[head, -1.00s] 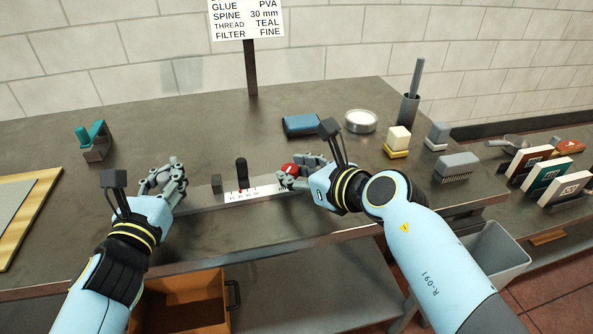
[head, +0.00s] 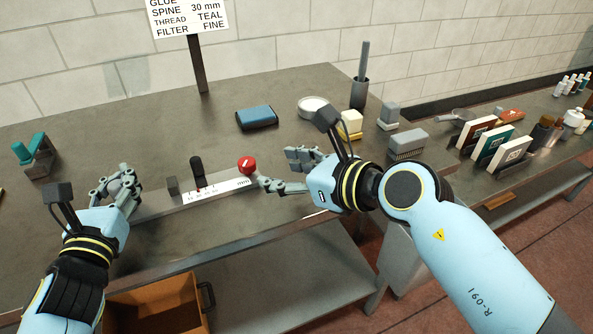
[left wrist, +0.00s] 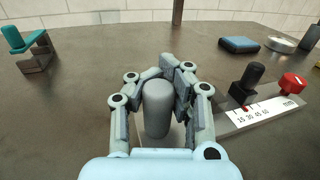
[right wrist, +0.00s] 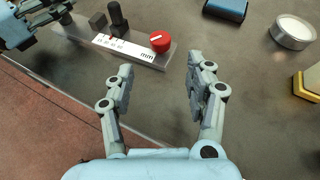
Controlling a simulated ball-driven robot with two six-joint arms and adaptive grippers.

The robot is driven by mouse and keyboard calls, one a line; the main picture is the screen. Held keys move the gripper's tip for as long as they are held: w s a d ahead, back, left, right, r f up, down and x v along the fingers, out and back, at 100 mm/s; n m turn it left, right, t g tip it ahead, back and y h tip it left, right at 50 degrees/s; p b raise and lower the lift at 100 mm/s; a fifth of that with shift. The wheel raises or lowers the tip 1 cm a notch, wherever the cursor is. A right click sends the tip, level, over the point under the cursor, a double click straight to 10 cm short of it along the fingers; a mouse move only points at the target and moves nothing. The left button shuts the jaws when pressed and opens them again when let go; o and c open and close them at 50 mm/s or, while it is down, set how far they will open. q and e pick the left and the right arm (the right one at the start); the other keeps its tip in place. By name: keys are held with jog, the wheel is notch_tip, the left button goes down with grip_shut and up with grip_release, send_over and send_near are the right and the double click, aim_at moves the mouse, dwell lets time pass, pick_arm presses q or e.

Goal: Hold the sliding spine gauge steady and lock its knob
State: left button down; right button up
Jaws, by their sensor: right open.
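The spine gauge is a pale metal bar (head: 225,186) with a mm scale, lying along the table's front. A black upright slider (head: 197,171) with a red pointer stands over the scale, seemingly near 30 in the left wrist view. The red knob (head: 248,165) with a white line sits at the bar's right end. My left gripper (head: 117,184) is closed around a grey rounded post (left wrist: 157,108) at the bar's left end; its fingers partly hide the post. My right gripper (head: 277,167) is open and empty, just right of the knob and apart from it.
A blue block (head: 257,117), a round dish (head: 314,106), a yellow-based block (head: 351,124) and a grey brush (head: 407,143) lie behind and right. A teal-topped stand (head: 38,155) is at left. A sign (head: 190,15) reads spine 30 mm.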

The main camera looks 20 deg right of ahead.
aim_at(250, 161)
jog(key=shift+v, duration=1.65)
jog(key=shift+w+f, duration=0.2)
jog(key=shift+f, duration=0.1)
jog(key=w+f+n+g+y, duration=0.2)
jog(key=w+n+g+y, duration=0.1)
jog(key=shift+w+d+f+n, duration=0.15)
jog(key=shift+d+f+n, duration=0.15)
jog(key=shift+d, duration=0.05)
jog(key=w+d+r+n+g+y, duration=0.2)
jog(key=d, duration=0.1)
jog(key=w+d+r+n+g+y, duration=0.1)
jog(key=shift+d, duration=0.2)
jog(key=shift+w+a, duration=0.1)
jog(key=shift+a, duration=0.1)
jog(key=x, duration=1.1)
jog(key=shift+a, duration=0.2)
jog(key=shift+c, duration=0.3)
